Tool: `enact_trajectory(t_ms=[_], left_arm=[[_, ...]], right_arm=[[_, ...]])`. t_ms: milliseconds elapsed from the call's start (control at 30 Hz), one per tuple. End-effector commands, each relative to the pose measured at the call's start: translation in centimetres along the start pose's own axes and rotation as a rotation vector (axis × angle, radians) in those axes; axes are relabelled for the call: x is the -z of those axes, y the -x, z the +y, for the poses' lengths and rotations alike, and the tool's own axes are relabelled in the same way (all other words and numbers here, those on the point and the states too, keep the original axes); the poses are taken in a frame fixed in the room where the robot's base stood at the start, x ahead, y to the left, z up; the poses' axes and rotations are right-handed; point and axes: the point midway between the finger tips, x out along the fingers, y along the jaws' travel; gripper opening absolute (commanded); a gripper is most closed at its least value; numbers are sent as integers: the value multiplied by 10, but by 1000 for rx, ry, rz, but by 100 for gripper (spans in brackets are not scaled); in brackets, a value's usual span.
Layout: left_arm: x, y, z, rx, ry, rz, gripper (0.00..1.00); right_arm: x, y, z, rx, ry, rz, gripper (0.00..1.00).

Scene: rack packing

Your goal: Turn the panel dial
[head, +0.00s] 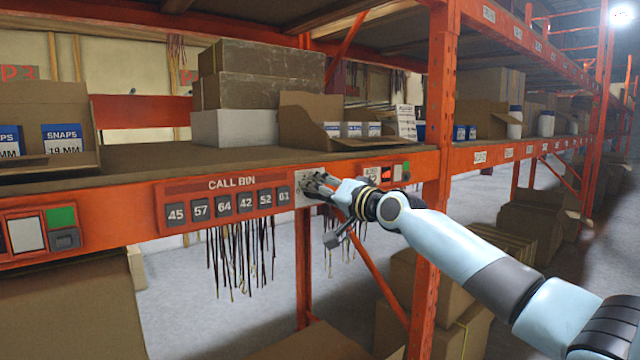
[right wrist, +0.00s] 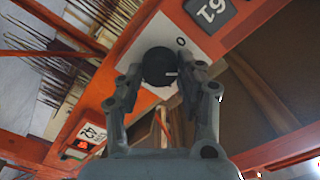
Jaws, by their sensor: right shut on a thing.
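The dial is a round black knob (right wrist: 160,67) with a short white mark, on a pale plate (right wrist: 150,40) in the right wrist view. In the head view the plate (head: 298,190) sits on the orange shelf beam, just right of the CALL BIN panel (head: 222,203), and my gripper covers most of the knob. My right gripper (head: 312,188) is at the knob. In the right wrist view its two fingers (right wrist: 158,78) stand on either side of the knob and are shut on it. My left gripper is not in view.
Numbered tiles (head: 220,206) run along the panel. Hanging cords (head: 240,262) dangle below the beam. An orange upright (head: 436,150) stands right of the dial, behind my right arm. Cartons (head: 262,75) and an open box (head: 300,120) stand on the shelf above.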

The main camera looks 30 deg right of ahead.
Motion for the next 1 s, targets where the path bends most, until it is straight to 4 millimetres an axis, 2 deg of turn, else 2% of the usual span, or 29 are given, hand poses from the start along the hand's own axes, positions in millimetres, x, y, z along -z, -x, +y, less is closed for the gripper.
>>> enact_trajectory(t_ms=[200,600,1000], left_arm=[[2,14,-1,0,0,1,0],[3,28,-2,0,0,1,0],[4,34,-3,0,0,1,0]], right_arm=[[1,0,0,-1,-205,0,5],[0,0,1,0,-547,1,5],[-1,0,3,0,-727,1,5]])
